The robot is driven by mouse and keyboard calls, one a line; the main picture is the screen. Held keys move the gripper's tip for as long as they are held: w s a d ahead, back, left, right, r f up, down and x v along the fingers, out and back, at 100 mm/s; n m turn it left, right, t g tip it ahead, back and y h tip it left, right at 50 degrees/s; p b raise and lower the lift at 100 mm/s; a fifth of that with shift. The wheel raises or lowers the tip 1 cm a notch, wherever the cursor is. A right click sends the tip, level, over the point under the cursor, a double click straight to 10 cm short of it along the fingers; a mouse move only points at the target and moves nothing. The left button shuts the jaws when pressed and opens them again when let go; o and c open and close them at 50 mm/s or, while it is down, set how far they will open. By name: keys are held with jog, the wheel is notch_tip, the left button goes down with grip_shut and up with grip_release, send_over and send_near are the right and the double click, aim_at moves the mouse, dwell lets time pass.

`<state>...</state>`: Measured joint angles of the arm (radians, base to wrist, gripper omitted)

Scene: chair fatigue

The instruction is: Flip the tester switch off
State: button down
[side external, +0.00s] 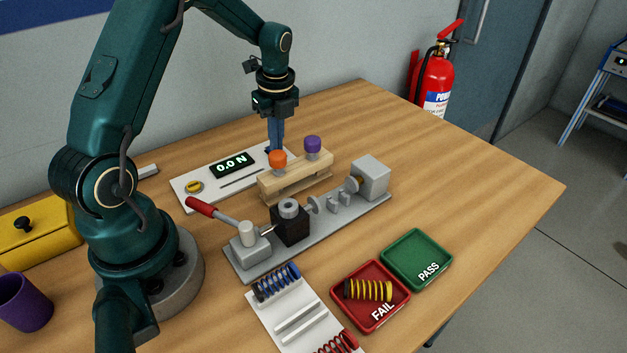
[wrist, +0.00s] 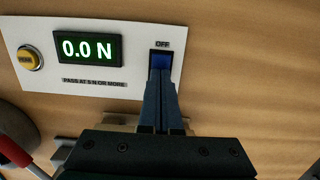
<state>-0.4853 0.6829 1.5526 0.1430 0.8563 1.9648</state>
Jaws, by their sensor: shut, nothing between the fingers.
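The tester panel (side external: 184,200) is a white plate at the back of the table, with a lit display (side external: 232,165) reading 0.0 N. In the wrist view the display (wrist: 87,47) reads the same. The blue switch (wrist: 160,60) sits at the panel's right end under the label OFF (wrist: 162,44). My gripper (side external: 273,148) points straight down at that end of the panel. Its fingers (wrist: 160,88) are shut and empty, with the tips at the switch. The fingers cover the lower part of the switch, and I cannot tell whether they touch it or which way it is tipped.
A wooden block with an orange knob (side external: 278,157) and a purple knob (side external: 312,144) stands close in front of my gripper. Ahead are the grey test rig (side external: 240,269) with its red-handled lever (side external: 201,206), a red FAIL tray (side external: 365,326) holding a yellow spring (side external: 368,290), and a green PASS tray (side external: 416,255).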

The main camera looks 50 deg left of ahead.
notch_tip(320, 180, up, 14)
jog(key=d, duration=0.1)
jog(key=shift+d, duration=0.4)
jog(key=shift+f, duration=0.1)
